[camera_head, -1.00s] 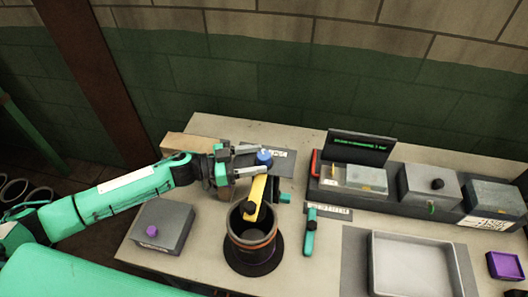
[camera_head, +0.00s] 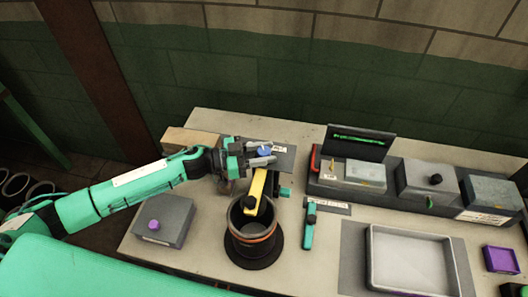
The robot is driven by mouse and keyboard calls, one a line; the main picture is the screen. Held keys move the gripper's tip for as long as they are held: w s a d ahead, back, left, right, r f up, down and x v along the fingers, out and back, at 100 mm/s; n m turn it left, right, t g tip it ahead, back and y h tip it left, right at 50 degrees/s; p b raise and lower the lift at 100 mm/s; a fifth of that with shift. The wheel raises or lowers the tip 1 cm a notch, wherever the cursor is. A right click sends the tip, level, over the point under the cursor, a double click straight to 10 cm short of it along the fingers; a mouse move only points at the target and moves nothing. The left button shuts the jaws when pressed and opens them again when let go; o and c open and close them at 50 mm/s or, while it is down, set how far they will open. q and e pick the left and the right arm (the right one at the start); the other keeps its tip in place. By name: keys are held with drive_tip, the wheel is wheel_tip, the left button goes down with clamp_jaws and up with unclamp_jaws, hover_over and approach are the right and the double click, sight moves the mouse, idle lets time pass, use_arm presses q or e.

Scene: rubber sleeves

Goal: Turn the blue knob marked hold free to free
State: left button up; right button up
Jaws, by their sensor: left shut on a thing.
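The blue knob (camera_head: 264,153) sits behind the black pot, on top of the upright that carries the yellow arm (camera_head: 257,186). My left gripper (camera_head: 267,154) reaches in from the left with its two grey fingers on either side of the knob, shut on it. The fingers cover part of the knob, so which way it points cannot be told. A white label (camera_head: 280,149) on the dark plate beside the knob is partly hidden, and its words are too small to read. My right gripper is not in view.
The black pot (camera_head: 254,249) with an orange band stands in front of the knob. A grey box with a purple knob (camera_head: 154,225) is at left. A teal-handled tool (camera_head: 309,226) and a grey tray (camera_head: 369,262) are at right. A dark console (camera_head: 410,196) stands behind.

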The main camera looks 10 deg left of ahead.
use_arm(q)
drive_tip(key=shift+g, duration=0.3)
drive_tip(key=shift+w+m+g+h+b, duration=0.15)
drive_tip(key=shift+m+g+h+b, duration=0.3)
drive_tip(key=shift+m+g, duration=0.7)
drive_tip(key=m+g+b, duration=0.1)
drive_tip(key=g, duration=0.2)
drive_tip(key=shift+f+m+h, duration=0.1)
drive_tip(key=shift+m+h, duration=0.15)
drive_tip(key=m+g+y+b, duration=0.1)
drive_tip(key=m+g+b, duration=0.2)
drive_tip(key=g, duration=0.1)
drive_tip(key=m+g+b, duration=0.3)
drive_tip(key=g+b, duration=0.1)
drive_tip(key=shift+f+g+y, duration=0.1)
drive_tip(key=shift+g+y, duration=0.25)
drive_tip(key=shift+y, duration=0.05)
drive_tip(key=shift+m+g+y+b, duration=0.5)
drive_tip(key=shift+g+b, duration=0.1)
drive_tip(key=shift+g, duration=0.3)
drive_tip(key=shift+r+m+g+y+b, duration=0.2)
drive_tip(key=shift+m+g+y+b, duration=0.3)
drive_tip(key=shift+m+g+b, duration=0.15)
drive_tip(key=shift+r, duration=0.1)
drive_tip(key=o, duration=1)
drive_tip(key=shift+c, duration=0.2)
